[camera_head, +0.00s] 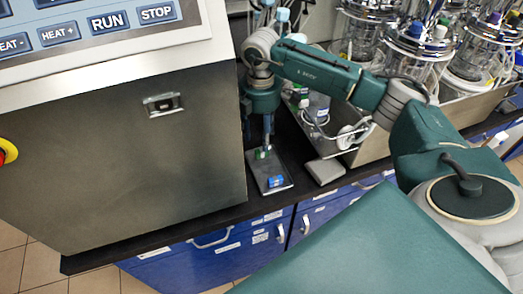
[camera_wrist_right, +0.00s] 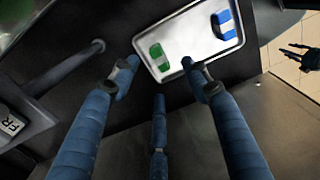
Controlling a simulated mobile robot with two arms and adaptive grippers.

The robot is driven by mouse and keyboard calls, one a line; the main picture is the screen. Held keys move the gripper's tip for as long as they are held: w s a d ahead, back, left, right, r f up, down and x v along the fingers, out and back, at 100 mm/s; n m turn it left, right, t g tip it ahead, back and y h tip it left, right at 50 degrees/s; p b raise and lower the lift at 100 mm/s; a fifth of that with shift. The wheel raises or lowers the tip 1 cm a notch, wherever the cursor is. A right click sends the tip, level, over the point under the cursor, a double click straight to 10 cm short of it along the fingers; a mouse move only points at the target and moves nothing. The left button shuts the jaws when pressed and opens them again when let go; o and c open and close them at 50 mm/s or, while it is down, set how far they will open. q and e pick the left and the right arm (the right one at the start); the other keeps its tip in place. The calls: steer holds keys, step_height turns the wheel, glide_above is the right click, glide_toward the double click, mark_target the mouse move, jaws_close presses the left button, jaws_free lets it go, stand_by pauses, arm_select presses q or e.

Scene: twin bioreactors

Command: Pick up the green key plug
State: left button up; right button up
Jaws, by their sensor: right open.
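The green key plug (camera_head: 263,153) lies on the far end of a small metal tray (camera_head: 285,188). In the wrist view the green key plug (camera_wrist_right: 159,57) lies near the left end of the tray (camera_wrist_right: 187,46). My right gripper (camera_head: 266,143) points down over the tray. In the wrist view its blue fingers (camera_wrist_right: 163,82) are spread open and empty, with the plug ahead between the two outer tips. The gap in height cannot be judged. A dark finger-like shape at the wrist view's right edge may be my left gripper (camera_wrist_right: 298,53); its state is unclear.
A blue plug (camera_head: 276,181) lies at the tray's near end. A large grey control cabinet (camera_head: 130,150) stands close to the left. A grey block (camera_head: 326,171) and a metal stand with glass vessels (camera_head: 420,42) are to the right. Blue drawers (camera_head: 215,250) lie below the dark bench edge.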

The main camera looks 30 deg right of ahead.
mark_target(261, 149)
steer(key=shift+w+f, duration=0.1)
steer(key=shift+f, duration=0.25)
step_height(261, 149, down, 4)
steer(key=shift+w+d+f+p, duration=0.1)
steer(key=shift+d+f+p, duration=0.05)
steer(key=shift+p, duration=0.95)
steer(key=shift+f, duration=0.3)
steer(key=shift+c, duration=1)
arm_select(q)
steer(key=shift+w+r, duration=1.05)
steer(key=shift+r, duration=0.15)
arm_select(e)
jaws_close()
